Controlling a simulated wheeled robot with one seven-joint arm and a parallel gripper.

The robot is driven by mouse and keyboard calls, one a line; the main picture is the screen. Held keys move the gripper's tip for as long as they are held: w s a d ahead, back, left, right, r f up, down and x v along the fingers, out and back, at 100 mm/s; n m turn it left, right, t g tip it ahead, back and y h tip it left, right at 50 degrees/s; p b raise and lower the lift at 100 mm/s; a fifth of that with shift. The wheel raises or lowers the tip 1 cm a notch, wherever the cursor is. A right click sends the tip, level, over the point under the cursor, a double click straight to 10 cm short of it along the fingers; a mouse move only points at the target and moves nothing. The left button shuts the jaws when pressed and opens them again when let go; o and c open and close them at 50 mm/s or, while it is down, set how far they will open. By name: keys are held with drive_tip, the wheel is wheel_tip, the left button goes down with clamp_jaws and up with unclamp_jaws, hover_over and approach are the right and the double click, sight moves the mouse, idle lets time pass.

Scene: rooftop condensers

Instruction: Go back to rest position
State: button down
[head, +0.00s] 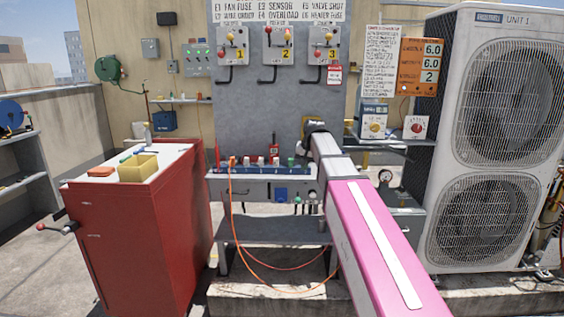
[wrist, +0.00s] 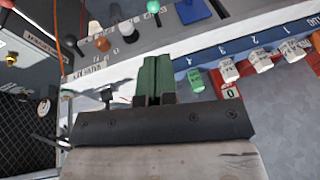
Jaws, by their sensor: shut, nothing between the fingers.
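My gripper (wrist: 155,80) shows in the wrist view with its green fingers together, shut and empty. It is over the bench front, near a blue numbered rack (wrist: 244,51) that holds several white tagged pieces and a green one (wrist: 195,81). In the head view my pink arm reaches forward over the right end of the workbench (head: 258,187). The gripper's fingers cannot be made out there, as my arm hides that area.
A red cabinet (head: 140,235) with a yellow bin (head: 138,168) stands left. A large condenser unit (head: 495,140) stands close on the right. A grey panel (head: 265,110) with several switch boxes rises behind the bench. An orange cable (head: 231,200) hangs in front. A gauge (head: 385,176) sits right of my arm.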

drive_tip(key=s+d+f+g, duration=0.1)
drive_tip(key=s+d+f, duration=0.2)
drive_tip(key=s+f, duration=0.6)
drive_tip(key=s+d+f+g+h, duration=0.1)
drive_tip(key=s+d+f, duration=0.2)
drive_tip(key=s+f, duration=0.6)
drive_tip(key=s+d+f+n+g, duration=0.1)
drive_tip(key=s+d+f, duration=0.3)
drive_tip(key=s+f, duration=0.5)
wheel_tip(320, 180, down, 6)
drive_tip(key=shift+s+f+h, duration=0.1)
drive_tip(key=shift+s+h, duration=0.15)
drive_tip(key=shift+h, duration=0.15)
